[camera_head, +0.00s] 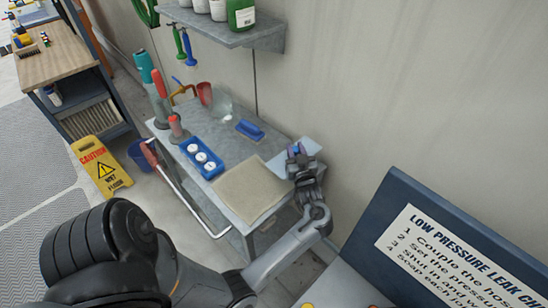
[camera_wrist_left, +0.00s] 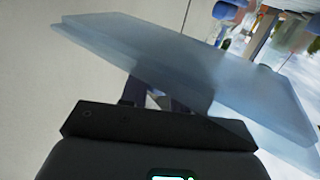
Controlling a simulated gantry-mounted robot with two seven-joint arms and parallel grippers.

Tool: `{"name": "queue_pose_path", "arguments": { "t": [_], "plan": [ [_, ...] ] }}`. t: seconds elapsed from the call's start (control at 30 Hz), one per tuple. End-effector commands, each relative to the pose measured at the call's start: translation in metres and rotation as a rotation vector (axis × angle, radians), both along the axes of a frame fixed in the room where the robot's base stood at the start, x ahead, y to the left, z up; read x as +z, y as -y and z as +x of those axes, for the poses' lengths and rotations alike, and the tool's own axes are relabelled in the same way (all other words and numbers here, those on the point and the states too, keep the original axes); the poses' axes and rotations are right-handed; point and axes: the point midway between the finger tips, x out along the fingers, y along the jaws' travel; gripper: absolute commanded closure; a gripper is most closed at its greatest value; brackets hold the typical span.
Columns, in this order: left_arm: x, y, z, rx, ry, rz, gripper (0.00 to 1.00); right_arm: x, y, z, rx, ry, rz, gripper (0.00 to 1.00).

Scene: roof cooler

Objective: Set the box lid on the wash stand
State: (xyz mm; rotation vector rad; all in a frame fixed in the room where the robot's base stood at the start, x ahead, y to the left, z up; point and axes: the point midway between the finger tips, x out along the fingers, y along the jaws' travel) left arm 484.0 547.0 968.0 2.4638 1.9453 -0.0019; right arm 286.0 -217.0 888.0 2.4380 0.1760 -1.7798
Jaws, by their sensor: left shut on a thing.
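The box lid (camera_wrist_left: 200,75) is a flat, pale blue, translucent panel. It spans much of the left wrist view, tilted in the picture. My left gripper (camera_wrist_left: 155,95) is shut on its near edge. In the head view my left gripper (camera_head: 297,152) is at the right end of the wash stand, and the pale lid (camera_head: 312,146) shows beside it, partly hidden by the fingers. The wash stand (camera_head: 208,127) is a grey metal table against the wall. I cannot tell whether the lid touches its top. My right gripper is not in view.
On the stand are a beige mat (camera_head: 250,190), a blue tray (camera_head: 192,150) with white-topped items, a blue brush (camera_head: 250,130), a red scoop (camera_head: 204,93) and upright bottles. A shelf (camera_head: 265,33) hangs above. A blue sign panel (camera_head: 425,240) stands at the lower right.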

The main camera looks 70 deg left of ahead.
Motion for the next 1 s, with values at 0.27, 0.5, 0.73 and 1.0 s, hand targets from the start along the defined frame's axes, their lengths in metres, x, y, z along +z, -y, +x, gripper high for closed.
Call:
{"name": "queue_pose_path", "arguments": {
  "t": [0.27,0.5,0.73,1.0],
  "plan": [
    [-0.033,0.0,0.0,0.0,-0.002,0.001,1.0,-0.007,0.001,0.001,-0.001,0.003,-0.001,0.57],
    [-0.061,0.0,0.0,0.0,-0.002,0.0,1.0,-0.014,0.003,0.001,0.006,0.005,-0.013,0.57],
    [-0.073,0.0,-0.001,0.0,0.0,0.001,1.0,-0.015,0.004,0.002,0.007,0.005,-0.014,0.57],
    [-0.075,0.0,-0.001,0.0,-0.001,0.0,1.0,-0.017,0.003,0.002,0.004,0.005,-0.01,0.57]
  ]
}}
